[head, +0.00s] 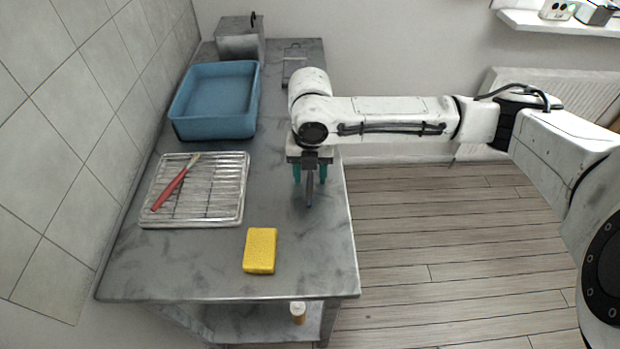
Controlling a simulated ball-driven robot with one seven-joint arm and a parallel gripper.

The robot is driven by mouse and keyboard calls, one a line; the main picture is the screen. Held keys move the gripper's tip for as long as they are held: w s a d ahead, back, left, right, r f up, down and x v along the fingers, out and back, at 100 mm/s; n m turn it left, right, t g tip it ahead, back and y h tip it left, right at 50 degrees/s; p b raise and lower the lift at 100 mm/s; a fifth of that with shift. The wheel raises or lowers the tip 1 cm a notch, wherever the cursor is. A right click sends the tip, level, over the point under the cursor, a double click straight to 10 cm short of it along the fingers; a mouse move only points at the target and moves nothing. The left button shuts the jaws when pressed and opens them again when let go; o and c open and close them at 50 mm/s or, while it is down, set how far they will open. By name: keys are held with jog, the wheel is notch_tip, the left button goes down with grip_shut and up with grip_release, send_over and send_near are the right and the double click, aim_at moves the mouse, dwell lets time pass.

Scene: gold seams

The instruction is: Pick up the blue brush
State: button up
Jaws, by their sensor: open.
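A slim dark blue object (309,190), which looks like the handle of the blue brush, shows below my gripper near the right edge of the grey table (215,275). The rest of it is hidden behind my gripper and wrist. My gripper (310,180) points down, with its teal fingers apart on either side of the blue object. I cannot tell whether the fingers touch it or how high they are above the tabletop.
A wire rack tray (225,213) holds a red-handled brush (172,188). A yellow sponge (260,251) lies near the front. A blue tub (215,120), a metal box (240,42) and a flat grey item (293,62) are farther back. A small bottle (298,312) stands below.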

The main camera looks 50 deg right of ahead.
jog(key=shift+c, duration=0.4)
grip_shut()
jog(key=shift+r, duration=0.1)
